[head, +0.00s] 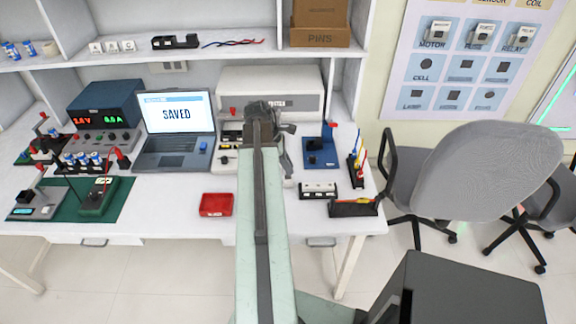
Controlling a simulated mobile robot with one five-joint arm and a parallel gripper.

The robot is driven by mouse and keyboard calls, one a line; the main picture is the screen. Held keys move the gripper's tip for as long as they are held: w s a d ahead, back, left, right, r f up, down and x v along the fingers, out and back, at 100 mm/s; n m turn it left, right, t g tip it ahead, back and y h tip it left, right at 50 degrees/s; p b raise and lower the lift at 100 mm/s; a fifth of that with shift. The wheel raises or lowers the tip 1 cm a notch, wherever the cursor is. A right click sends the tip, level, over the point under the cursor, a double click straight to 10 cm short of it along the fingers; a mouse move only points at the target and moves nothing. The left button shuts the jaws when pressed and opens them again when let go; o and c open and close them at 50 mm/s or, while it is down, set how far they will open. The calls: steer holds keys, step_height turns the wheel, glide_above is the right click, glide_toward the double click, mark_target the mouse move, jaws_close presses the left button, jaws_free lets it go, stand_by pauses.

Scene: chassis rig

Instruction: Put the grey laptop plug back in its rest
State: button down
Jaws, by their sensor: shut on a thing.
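My gripper (264,108) is at the far end of my raised arm, in front of the white bench machine (300,80). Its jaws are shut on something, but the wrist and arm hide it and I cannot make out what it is. I cannot pick out the grey laptop plug or its rest for certain. The open laptop (172,152) stands left of my gripper, its screen reading "SAVED". A small blue piece (203,146) sits at its right front edge.
A red tray (216,204) lies at the bench front, left of my arm. A blue stand (321,152), a white block (318,190) and a dark holder (353,208) stand on the right. A green mat (118,200) with devices is on the left. A grey chair (480,175) is right of the bench.

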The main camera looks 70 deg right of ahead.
steer(key=shift+f+b, duration=1.35)
steer(key=shift+f, duration=0.1)
steer(key=c, duration=1.3)
jaws_free()
steer(key=shift+r, duration=0.1)
steer(key=p+v, duration=0.7)
steer(key=shift+r, duration=0.25)
steer(key=shift+w, duration=0.1)
